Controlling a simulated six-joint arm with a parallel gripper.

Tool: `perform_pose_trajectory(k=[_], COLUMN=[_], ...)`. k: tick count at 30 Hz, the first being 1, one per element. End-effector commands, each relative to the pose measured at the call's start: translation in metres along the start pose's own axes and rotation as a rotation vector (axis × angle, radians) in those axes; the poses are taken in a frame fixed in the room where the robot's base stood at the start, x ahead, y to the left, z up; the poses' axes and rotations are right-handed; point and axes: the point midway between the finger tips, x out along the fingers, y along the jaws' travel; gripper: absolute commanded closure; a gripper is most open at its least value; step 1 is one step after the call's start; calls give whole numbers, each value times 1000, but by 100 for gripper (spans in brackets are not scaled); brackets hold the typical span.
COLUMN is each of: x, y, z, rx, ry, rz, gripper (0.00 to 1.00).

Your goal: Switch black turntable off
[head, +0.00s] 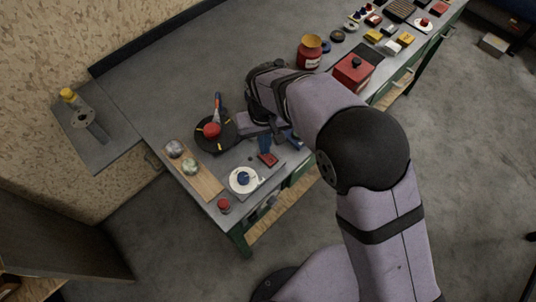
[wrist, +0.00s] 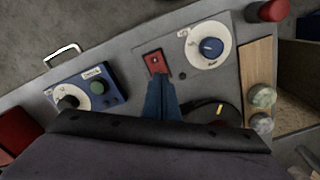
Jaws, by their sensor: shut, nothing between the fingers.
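The black turntable (head: 228,139) is a dark disc with yellow marks and a red object on top, at the left part of the bench. Its dark edge with one yellow mark shows in the wrist view (wrist: 207,107), partly hidden by my arm. A small red switch (wrist: 154,61) sits on a grey panel in front of it; it also shows in the head view (head: 268,160). My gripper (wrist: 160,80) is shut and empty, its blue fingertips just beside the red switch. I cannot tell whether they touch it, or which way the switch is set.
A white dial with a blue knob (wrist: 211,47) is right of the switch on the panel. A blue box (wrist: 100,85) with a dial and green button is to the left. A wooden board (head: 201,182) with two round stones and a red cylinder (head: 224,205) are nearby.

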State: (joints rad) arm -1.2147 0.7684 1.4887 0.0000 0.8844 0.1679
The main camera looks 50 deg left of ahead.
Motion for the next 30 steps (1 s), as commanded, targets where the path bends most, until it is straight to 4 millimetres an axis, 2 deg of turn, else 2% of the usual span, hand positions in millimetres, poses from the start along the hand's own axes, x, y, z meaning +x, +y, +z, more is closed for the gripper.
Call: perform_pose_trajectory(k=[30], x=[12], y=[0], z=[0], rx=[0], ry=[0], rz=[0], gripper=[100])
